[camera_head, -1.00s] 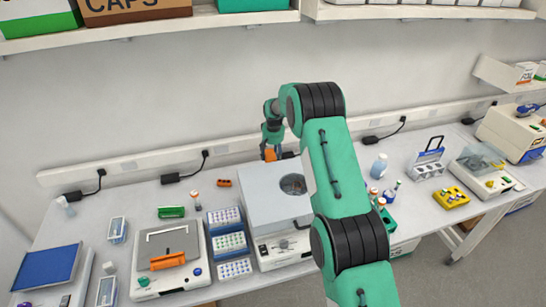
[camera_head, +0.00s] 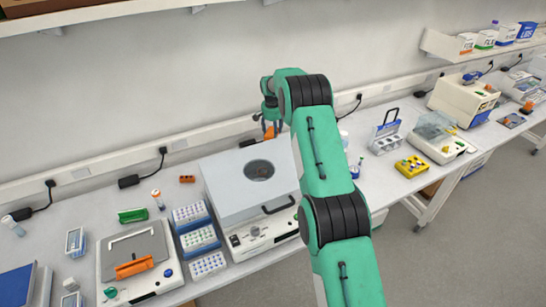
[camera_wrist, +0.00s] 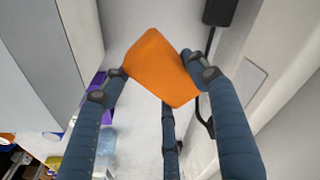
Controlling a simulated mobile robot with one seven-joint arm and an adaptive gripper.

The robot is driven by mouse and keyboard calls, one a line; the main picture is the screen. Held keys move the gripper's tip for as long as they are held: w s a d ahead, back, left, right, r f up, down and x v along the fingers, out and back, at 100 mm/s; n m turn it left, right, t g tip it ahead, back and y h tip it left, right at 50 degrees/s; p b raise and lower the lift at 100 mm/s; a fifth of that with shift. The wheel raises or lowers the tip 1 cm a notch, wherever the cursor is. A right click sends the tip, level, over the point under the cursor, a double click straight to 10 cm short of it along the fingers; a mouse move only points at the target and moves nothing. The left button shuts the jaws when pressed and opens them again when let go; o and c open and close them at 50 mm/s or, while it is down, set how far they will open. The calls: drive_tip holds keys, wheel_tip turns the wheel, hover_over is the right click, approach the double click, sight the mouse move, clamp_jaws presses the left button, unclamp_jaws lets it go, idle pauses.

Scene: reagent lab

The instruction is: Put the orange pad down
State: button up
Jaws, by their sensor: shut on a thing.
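The orange pad (camera_wrist: 160,68) is a flat orange block held between the fingertips of my gripper (camera_wrist: 158,75) in the wrist view. In the head view my gripper (camera_head: 269,128) is behind the grey-lidded machine, near the wall, and the pad (camera_head: 269,132) shows as a small orange patch there. The fingers are shut on the pad. The pad appears raised above the bench, but its exact height cannot be told. My arm hides part of the bench on the right.
The grey-lidded machine (camera_head: 232,187) stands just in front of my gripper. Tube racks (camera_head: 198,238) and a device with an orange handle (camera_head: 140,240) are to its left. A yellow rack (camera_head: 411,167) is to the right. Black power adapters (camera_head: 130,181) lie along the wall.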

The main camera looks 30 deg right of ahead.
drive_tip(key=shift+d, duration=0.45)
drive_tip(key=shift+f, duration=3.1)
drive_tip(key=shift+f, duration=0.1)
drive_tip(key=shift+f, duration=1.75)
drive_tip(key=shift+f, duration=0.15)
drive_tip(key=o, duration=1.2)
drive_tip(key=shift+c, duration=0.2)
drive_tip(key=shift+s, duration=0.1)
